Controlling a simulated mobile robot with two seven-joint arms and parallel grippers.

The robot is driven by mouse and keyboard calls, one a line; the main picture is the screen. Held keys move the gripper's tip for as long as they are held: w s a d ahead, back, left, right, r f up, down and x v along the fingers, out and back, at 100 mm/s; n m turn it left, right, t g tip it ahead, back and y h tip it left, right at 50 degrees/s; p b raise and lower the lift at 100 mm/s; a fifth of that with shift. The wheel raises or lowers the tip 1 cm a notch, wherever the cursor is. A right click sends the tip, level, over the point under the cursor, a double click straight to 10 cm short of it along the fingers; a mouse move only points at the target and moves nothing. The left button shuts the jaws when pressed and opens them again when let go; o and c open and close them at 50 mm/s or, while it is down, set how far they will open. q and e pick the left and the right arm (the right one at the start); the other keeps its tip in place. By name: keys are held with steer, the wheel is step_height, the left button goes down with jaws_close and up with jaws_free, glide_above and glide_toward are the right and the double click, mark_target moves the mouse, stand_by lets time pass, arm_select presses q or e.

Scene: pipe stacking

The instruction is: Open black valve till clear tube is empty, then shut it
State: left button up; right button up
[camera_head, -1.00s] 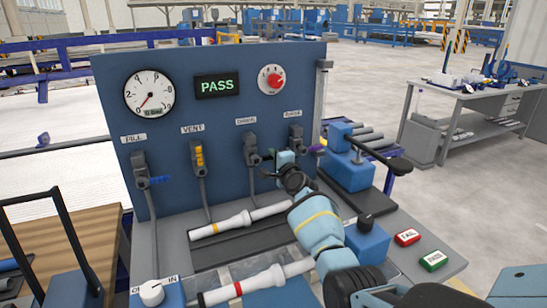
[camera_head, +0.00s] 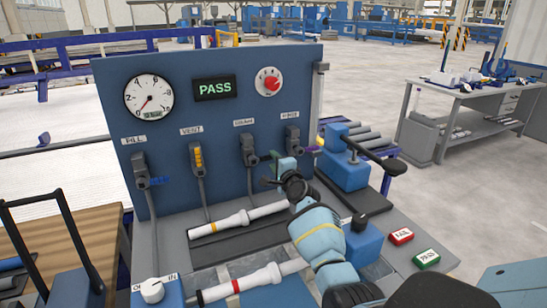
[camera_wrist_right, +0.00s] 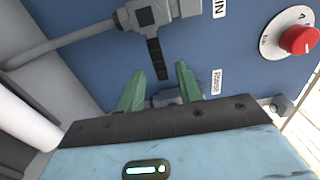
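The black valve (camera_head: 247,145), under a label that seems to read DRAIN, is on the blue panel (camera_head: 220,120). Its black handle (camera_wrist_right: 158,58) shows in the right wrist view, extending across the line of its hose. My right gripper (camera_head: 277,176) is open in front of the panel, right of and below the black valve. Its green fingers (camera_wrist_right: 159,85) are apart and hold nothing; the handle tip lies near the gap, apparently not gripped. A pale upright tube (camera_head: 317,115) runs along the panel's right edge; I cannot tell its fill level. My left gripper is out of view.
A gauge (camera_head: 148,92) reads near zero. The display (camera_head: 214,88) reads PASS. White pipes (camera_head: 236,222) lie below.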

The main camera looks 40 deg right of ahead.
steer(key=p+v, duration=0.1)
steer(key=v, duration=0.3)
steer(key=shift+s, duration=0.15)
stand_by(0.5)
